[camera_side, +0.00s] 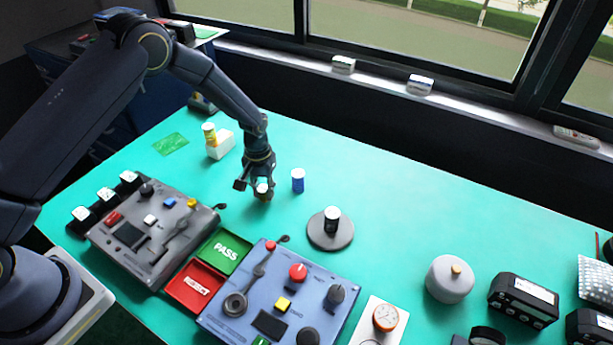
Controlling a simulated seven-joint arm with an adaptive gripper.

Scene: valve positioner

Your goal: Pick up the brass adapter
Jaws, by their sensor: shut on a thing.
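My gripper (262,190) points down low over the green table, left of a small blue cylinder.
A blue cylinder (298,180) stands close to the right of my gripper. A black cylinder stands on a grey disc (330,236). A yellow-topped item stands by a white block (220,146). Green PASS (225,251) and red REJECT (197,288) trays lie between two control panels in front.

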